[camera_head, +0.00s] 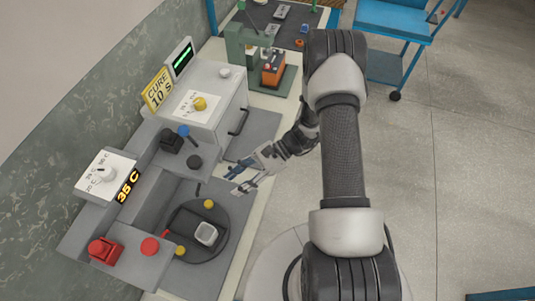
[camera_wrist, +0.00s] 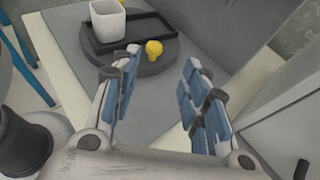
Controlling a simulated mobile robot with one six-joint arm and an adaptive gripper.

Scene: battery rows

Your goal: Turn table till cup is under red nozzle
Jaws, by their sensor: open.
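The dark round turntable (camera_head: 190,246) lies at the lower left in the head view. A white cup (camera_head: 206,233) stands upright in a dark holder on its right part. Yellow knobs (camera_head: 209,204) (camera_head: 180,251) sit at its rim. A small red part (camera_head: 165,235), perhaps the red nozzle tip, shows at its left edge, apart from the cup. My gripper (camera_head: 236,178) is open and empty, up and right of the turntable. In the wrist view, the cup (camera_wrist: 108,21), turntable (camera_wrist: 150,64) and one yellow knob (camera_wrist: 153,48) lie beyond my open fingers (camera_wrist: 160,62).
A red dome (camera_head: 150,246) and red knob (camera_head: 103,250) sit on the grey housing left of the turntable. A grey cabinet (camera_head: 217,92) with a handle stands above it. A green press (camera_head: 247,48) stands farther back. Open floor lies right of my arm.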

